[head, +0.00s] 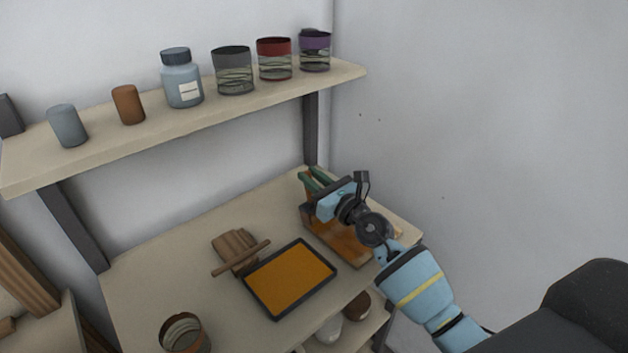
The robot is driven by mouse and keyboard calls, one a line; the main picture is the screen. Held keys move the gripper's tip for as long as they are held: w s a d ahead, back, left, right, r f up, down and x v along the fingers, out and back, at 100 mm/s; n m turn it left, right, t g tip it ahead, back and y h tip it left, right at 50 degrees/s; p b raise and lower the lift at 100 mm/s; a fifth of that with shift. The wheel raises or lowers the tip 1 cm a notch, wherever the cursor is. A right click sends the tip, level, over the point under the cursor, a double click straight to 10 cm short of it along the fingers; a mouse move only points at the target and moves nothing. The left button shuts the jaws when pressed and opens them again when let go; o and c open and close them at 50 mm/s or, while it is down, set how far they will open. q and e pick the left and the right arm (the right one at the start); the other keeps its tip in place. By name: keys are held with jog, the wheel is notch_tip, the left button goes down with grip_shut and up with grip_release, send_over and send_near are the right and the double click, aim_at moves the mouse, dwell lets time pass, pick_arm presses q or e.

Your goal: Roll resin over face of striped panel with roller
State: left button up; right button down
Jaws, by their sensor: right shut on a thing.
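My right gripper (322,204) is over the wooden box at the back right of the bench. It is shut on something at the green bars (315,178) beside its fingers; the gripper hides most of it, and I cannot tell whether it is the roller. A small brown striped wooden piece (233,243), perhaps the striped panel, lies left of the tray, with a thin brown rod (241,259) across its front. The black-rimmed tray (262,307) holds a flat orange layer (290,278), perhaps the resin. My left gripper is out of view.
The wooden box (347,248) stands right of the tray, against the wall side. An open can (185,334) is at the front left of the bench (150,275). A shelf (215,110) with several jars and cups hangs above.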

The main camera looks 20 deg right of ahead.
jog(key=shift+r+p, duration=0.3)
jog(key=shift+r, duration=1.45)
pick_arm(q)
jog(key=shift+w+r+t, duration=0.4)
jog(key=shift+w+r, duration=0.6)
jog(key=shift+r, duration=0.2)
pick_arm(e)
jog(key=shift+r, duration=0.95)
jog(key=c, duration=1.8)
grip_release()
jog(key=shift+c, duration=0.2)
grip_shut()
